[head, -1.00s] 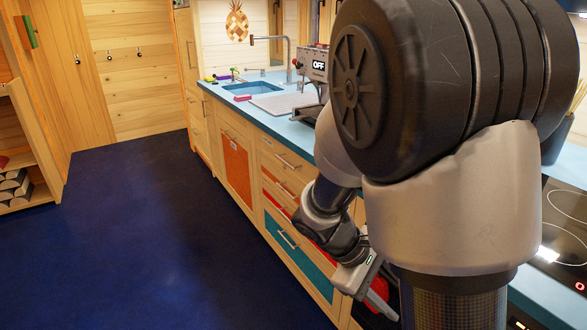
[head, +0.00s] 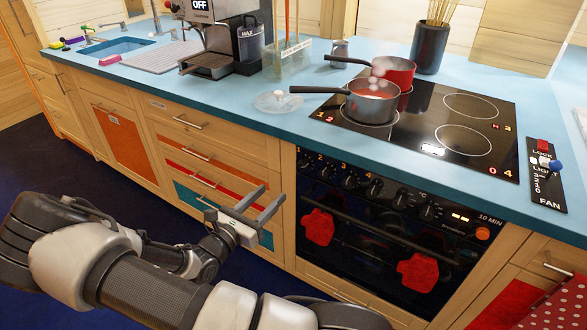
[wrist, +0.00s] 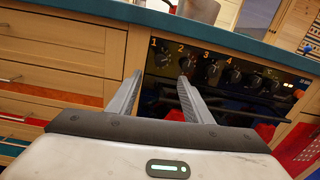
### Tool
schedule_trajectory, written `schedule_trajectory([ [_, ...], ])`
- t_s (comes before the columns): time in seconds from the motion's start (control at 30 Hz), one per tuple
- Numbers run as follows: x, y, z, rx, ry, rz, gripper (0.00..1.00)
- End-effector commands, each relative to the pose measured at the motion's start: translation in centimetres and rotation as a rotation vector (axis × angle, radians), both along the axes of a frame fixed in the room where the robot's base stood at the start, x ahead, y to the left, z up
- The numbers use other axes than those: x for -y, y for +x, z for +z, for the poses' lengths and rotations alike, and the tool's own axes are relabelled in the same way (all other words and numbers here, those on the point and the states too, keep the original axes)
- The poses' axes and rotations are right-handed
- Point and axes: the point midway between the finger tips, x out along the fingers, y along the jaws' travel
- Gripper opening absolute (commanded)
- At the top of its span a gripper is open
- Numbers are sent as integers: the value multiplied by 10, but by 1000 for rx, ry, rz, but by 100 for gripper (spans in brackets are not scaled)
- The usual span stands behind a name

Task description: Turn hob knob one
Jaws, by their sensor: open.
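Hob knob one (head: 305,159) is a black knob at the left end of the oven's control panel, below an orange number 1. It also shows in the wrist view (wrist: 161,59), beyond and between my fingertips. My gripper (head: 270,203) is open and empty, in front of the drawers to the left of the oven and apart from the knob. In the wrist view my gripper (wrist: 159,80) has its two grey fingers spread toward the left end of the panel. Hob knob two (wrist: 186,63) is just right of knob one, partly near the right fingertip.
The black oven (head: 380,240) has a long handle bar with red mitts (head: 318,227) hanging from it. Above, a steaming grey saucepan (head: 372,103) and a red pan (head: 390,72) stand on the hob (head: 445,115). The blue counter edge (head: 240,117) overhangs the drawers.

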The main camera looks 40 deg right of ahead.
Motion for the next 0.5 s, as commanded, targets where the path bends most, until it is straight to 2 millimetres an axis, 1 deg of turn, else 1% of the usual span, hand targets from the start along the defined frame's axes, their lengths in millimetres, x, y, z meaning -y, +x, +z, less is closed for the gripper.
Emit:
schedule_trajectory([
  [0.03,11,2,-1,1,-2,-6,46],
  [0.5,106,37,-2,2,0,-6,46],
])
